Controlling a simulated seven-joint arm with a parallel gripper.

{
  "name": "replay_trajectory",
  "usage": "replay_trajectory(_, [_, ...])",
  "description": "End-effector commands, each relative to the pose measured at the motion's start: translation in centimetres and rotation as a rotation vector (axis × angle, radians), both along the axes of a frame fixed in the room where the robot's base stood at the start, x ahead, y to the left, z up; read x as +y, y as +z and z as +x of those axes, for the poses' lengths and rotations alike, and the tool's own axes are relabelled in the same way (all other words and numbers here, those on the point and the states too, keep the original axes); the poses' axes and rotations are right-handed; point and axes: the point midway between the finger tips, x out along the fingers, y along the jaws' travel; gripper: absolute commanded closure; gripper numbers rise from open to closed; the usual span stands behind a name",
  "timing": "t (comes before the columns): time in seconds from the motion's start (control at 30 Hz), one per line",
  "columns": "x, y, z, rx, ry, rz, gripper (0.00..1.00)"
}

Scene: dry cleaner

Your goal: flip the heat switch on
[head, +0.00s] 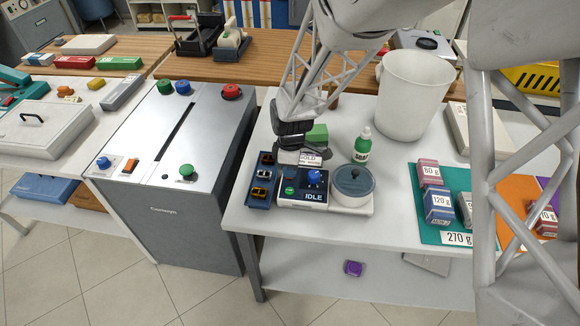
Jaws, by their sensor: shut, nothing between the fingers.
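No switch in view is readably marked as heat. A small device (290,200) with a blue knob (314,178), a green button (290,189) and a display reading "IDLE" stands on the white table. A lidded pot (353,182) is on its right part. A small sign, perhaps "COLD" or "SOLD", shows at its back edge. My gripper (300,154) is shut and empty, just behind and above this device; its fingertips are partly hard to make out. An orange rocker switch (130,166) is on the grey metal cabinet (178,215) at the left, well away from my gripper.
A dark tray (250,199) of small items stands left of the device. A green bottle (362,145) is behind the pot, and a white bucket (412,95) is farther back. Labelled weight blocks (438,205) stand at the right. A gap separates table and cabinet.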

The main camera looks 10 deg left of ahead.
Motion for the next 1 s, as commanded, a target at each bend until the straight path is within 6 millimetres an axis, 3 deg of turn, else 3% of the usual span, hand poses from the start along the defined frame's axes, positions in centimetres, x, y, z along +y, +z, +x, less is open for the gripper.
replay_trajectory(0.6, [0.0,-0.7,-0.2,0.002,0.0,-0.001,1.0])
replay_trajectory(1.0, [-0.1,-0.3,1.0,0.001,-0.001,-0.001,1.0])
